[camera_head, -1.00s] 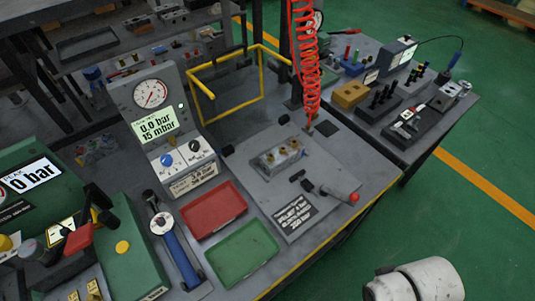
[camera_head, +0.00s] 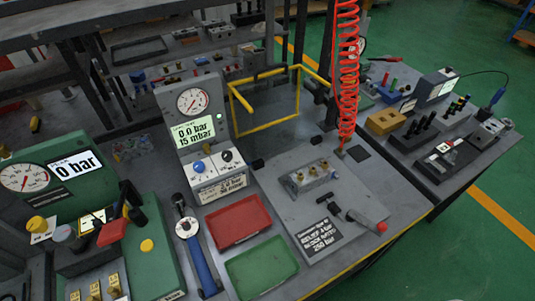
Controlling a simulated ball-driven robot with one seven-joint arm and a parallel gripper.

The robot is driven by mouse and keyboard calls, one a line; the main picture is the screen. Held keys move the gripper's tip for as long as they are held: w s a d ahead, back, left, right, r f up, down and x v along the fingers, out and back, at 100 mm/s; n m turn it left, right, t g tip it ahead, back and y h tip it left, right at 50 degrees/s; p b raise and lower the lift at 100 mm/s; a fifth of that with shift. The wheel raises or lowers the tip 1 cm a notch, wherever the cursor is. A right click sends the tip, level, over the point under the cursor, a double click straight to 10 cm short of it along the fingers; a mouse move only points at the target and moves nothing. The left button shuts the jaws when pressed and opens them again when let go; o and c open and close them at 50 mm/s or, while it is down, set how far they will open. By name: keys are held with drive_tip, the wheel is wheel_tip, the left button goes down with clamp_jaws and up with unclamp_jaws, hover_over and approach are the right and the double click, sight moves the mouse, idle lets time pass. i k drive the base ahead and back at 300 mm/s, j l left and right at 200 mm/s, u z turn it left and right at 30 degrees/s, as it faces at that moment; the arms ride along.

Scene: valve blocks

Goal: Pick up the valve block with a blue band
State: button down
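A grey valve block (camera_head: 312,177) with brass fittings lies on a grey plate in the middle of the bench; I see no clear blue band on it. Several small blocks stand on the rear bench, among them a grey block with a blue part (camera_head: 172,62) and a blue piece (camera_head: 138,76) to its left. They are too small to tell if either blue is a band. My gripper is not in view.
A red tray (camera_head: 237,221) and a green tray (camera_head: 262,268) lie at the bench front, beside a blue-handled wrench (camera_head: 198,258). A gauge panel (camera_head: 192,112), yellow frame (camera_head: 268,123) and red coiled hose (camera_head: 347,75) rise behind. Green floor is free at right.

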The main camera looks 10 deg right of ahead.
sight(303, 181)
drive_tip(key=l+u, duration=0.75)
drive_tip(key=j, duration=0.1)
